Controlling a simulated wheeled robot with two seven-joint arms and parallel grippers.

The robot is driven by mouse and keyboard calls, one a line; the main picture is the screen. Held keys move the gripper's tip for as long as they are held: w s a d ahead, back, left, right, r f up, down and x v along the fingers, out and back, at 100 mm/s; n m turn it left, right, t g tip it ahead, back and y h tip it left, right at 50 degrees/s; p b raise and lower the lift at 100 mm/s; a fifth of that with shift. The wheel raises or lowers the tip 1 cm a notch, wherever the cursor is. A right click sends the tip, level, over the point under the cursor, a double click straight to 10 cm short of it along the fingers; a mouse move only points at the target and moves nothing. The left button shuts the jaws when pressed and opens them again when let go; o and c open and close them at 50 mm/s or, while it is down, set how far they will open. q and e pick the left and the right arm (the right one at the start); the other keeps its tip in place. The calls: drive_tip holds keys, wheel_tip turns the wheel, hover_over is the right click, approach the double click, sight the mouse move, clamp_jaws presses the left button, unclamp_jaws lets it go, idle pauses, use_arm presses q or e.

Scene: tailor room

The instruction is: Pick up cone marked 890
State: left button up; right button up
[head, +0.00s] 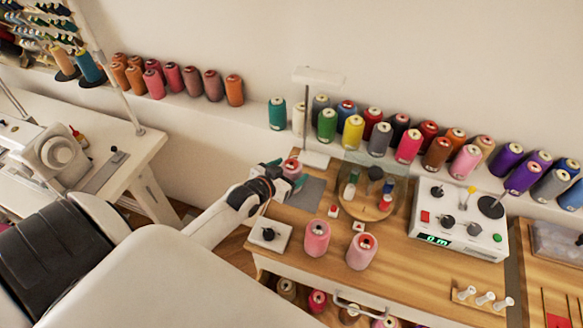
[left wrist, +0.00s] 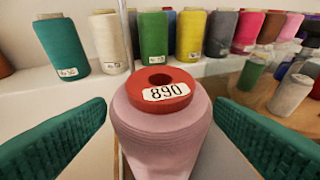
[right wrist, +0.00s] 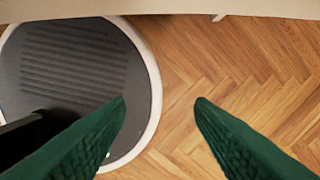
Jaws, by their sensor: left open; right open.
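The cone marked 890 (left wrist: 160,128) is pink with a red top ring bearing a white 890 label. It stands upright in the middle of the left wrist view, between the two green fingers of my left gripper (left wrist: 160,135), with visible gaps on both sides. In the head view the cone (head: 291,166) is at the table's left back, partly hidden by my left gripper (head: 284,180). My left gripper is open. My right gripper (right wrist: 160,110) is open and empty above the floor, away from the table.
Two pink cones (head: 317,238) (head: 361,251) stand near the table's front. A round wooden stand (head: 372,208) with small spools is right of the cone. A white control box (head: 459,221) sits further right. A shelf (head: 245,112) with many cones runs behind. A white switch box (head: 269,237) is at the left.

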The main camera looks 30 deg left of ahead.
use_arm(q)
drive_tip(key=x, duration=0.3)
drive_tip(key=shift+w, duration=0.1)
drive_tip(key=shift+r, duration=0.1)
drive_tip(key=c, duration=1.2)
